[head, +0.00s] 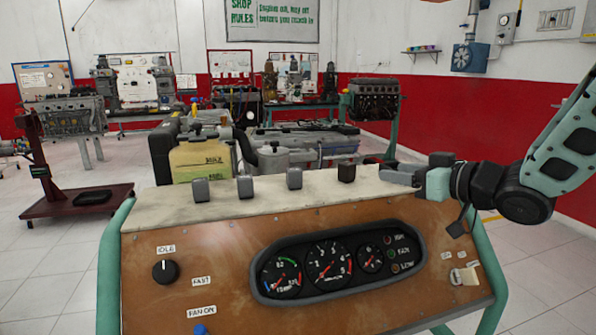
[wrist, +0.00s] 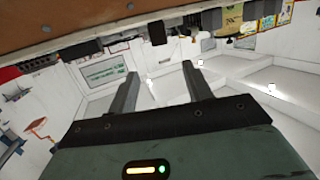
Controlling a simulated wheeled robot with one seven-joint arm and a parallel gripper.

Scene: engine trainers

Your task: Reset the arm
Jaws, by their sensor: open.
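My gripper (head: 398,173) is at the right end of the trainer's top ledge, pointing left, with my arm coming in from the right. In the wrist view my gripper (wrist: 161,88) has its two fingers spread apart with nothing between them. The engine trainer panel (head: 215,262) stands in front of me, brown and worn, with a black knob, a gauge cluster (head: 338,262) and a key switch (head: 464,276). In the head view I cannot tell whether the fingers touch the ledge.
A yellow tank (head: 203,160) is behind the ledge. Engines on stands fill the back.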

